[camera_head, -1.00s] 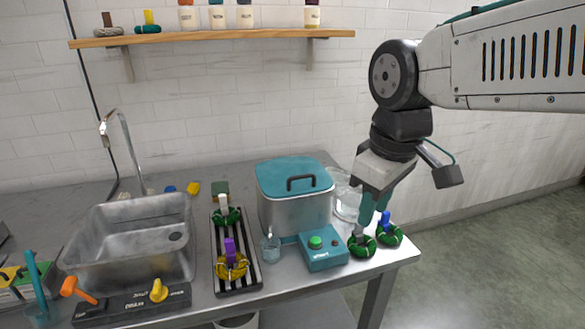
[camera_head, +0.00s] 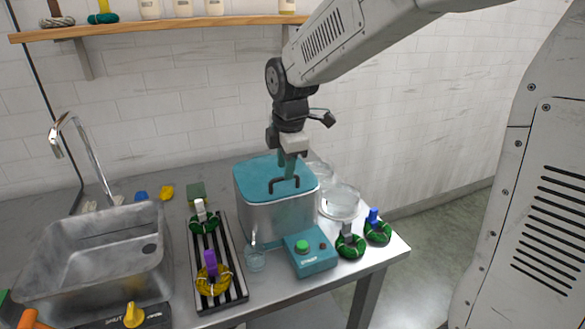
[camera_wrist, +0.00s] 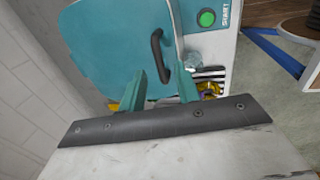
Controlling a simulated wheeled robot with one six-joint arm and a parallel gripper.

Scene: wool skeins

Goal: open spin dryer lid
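The spin dryer (camera_head: 268,222) is a grey metal box on the counter. Its teal lid (camera_head: 255,175) lies closed on top, with a dark arched handle (camera_head: 285,185). My gripper (camera_head: 289,172) points down over the lid, its teal fingertips close to the handle. The handle (camera_wrist: 158,50) shows just ahead of the gap between the fingers, on the lid (camera_wrist: 105,40). I cannot tell whether a finger touches it.
A teal control box (camera_head: 311,254) with a green button stands in front of the dryer. Glass bowls (camera_head: 340,201) and green skeins (camera_head: 350,246) are to its right. A striped rack (camera_head: 224,262) with skeins and a metal sink (camera_head: 90,255) are left. A shelf (camera_head: 150,31) hangs above.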

